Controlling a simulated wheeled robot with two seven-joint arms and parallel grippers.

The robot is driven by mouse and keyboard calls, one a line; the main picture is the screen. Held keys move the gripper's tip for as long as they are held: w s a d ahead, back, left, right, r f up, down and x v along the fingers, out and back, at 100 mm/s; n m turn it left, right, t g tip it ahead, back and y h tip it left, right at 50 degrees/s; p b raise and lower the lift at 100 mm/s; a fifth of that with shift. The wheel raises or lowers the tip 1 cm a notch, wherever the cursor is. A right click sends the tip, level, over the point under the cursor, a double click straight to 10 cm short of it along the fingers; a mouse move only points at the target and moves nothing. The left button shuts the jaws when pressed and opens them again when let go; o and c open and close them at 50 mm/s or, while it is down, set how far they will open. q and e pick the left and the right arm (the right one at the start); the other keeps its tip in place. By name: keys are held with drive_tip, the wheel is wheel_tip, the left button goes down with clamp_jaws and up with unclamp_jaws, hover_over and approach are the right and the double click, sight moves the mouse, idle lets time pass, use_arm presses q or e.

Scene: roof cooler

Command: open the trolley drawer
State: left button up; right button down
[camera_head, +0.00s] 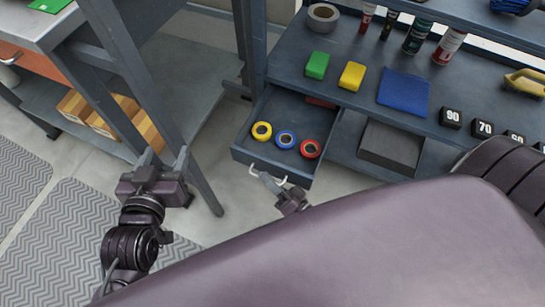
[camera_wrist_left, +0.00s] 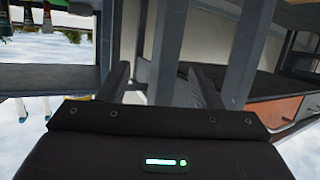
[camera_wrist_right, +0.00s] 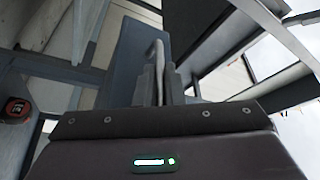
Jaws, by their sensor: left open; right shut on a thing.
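The trolley drawer (camera_head: 254,158) stands pulled out from the dark grey trolley (camera_head: 300,75), its inside showing. My right gripper (camera_head: 268,181) is shut on the drawer's pale handle (camera_head: 284,183). In the right wrist view the handle (camera_wrist_right: 160,50) stands between the closed fingers (camera_wrist_right: 160,80), against the drawer front (camera_wrist_right: 128,55). My left gripper (camera_head: 165,158) is open and empty, left of the drawer beside a grey table leg; its spread fingers show in the left wrist view (camera_wrist_left: 158,85).
On the trolley top are a green block (camera_head: 317,65), a yellow block (camera_head: 352,76), a blue cloth (camera_head: 403,92), a grey tape roll (camera_head: 323,15) and several cans. A grey workbench (camera_head: 38,27) with a leg (camera_head: 203,190) stands left. Floor mats (camera_head: 75,240) lie at lower left.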

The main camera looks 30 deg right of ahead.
use_arm(q)
drive_tip(key=shift+s+f, duration=0.15)
drive_tip(key=shift+f, duration=0.2)
use_arm(e)
drive_tip(key=shift+s+a, duration=0.15)
drive_tip(key=c, duration=1.8)
unclamp_jaws()
use_arm(q)
drive_tip(key=f+g, duration=0.1)
drive_tip(key=s+f, duration=0.1)
drive_tip(key=s+f+g+y, duration=0.1)
drive_tip(key=f, duration=0.1)
drive_tip(key=shift+s+a+f+g+p, duration=0.1)
drive_tip(key=shift+s+a+g+p, duration=0.1)
drive_tip(key=shift+a+g+p, duration=0.1)
use_arm(e)
drive_tip(key=v, duration=0.7)
drive_tip(key=shift+s, duration=0.35)
drive_tip(key=shift+s+f, duration=0.1)
drive_tip(key=shift+f, duration=0.1)
